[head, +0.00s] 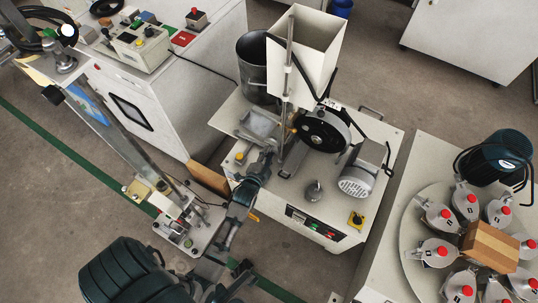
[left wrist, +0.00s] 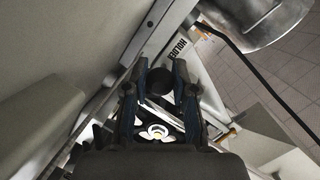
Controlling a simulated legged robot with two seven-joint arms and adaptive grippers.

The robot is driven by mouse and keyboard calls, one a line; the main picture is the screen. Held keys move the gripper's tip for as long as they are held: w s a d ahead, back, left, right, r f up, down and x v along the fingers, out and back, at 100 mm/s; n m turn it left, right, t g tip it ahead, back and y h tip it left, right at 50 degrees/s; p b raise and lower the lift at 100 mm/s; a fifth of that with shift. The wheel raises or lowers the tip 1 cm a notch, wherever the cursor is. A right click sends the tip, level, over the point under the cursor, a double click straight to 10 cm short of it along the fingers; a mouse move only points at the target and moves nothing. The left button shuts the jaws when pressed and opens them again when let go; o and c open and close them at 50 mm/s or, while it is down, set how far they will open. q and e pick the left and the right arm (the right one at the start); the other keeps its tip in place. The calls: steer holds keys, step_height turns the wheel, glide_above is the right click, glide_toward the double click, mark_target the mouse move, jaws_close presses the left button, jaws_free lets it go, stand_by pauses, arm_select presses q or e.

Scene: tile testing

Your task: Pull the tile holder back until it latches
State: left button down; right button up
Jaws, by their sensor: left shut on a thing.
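The tile testing machine (head: 272,200) stands in the middle of the head view, with a white hopper, a black wheel (head: 324,130) and a motor. My left gripper (head: 266,160) reaches over the machine's left front, beside the grey metal parts left of the wheel. In the left wrist view its two fingers (left wrist: 160,84) are shut on a dark round knob (left wrist: 160,81). A plate marked "HOLDER" (left wrist: 178,50) shows just beyond the fingers. In the head view the gripper and arm hide most of the tile holder. My right gripper is not in view.
A control cabinet (head: 215,85) stands at the left. A round table (head: 412,250) with several red-knobbed pots and a wooden block (head: 490,246) is at the right. A yellow-black switch (head: 356,219) sits on the machine's front right.

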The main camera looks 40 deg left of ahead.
arm_select(q)
steer(key=a, duration=0.1)
steer(key=s+a+p, duration=0.1)
steer(key=a, duration=0.1)
steer(key=shift+a, duration=0.25)
steer(key=shift+a+f, duration=0.2)
steer(key=shift+a, duration=0.15)
steer(key=c, duration=0.9)
jaws_free()
steer(key=shift+d, duration=0.1)
steer(key=shift+s, duration=0.1)
steer(key=v, duration=1.1)
steer(key=shift+s+d+r, duration=0.1)
steer(key=shift+s+d, duration=0.05)
steer(key=shift+s, duration=0.15)
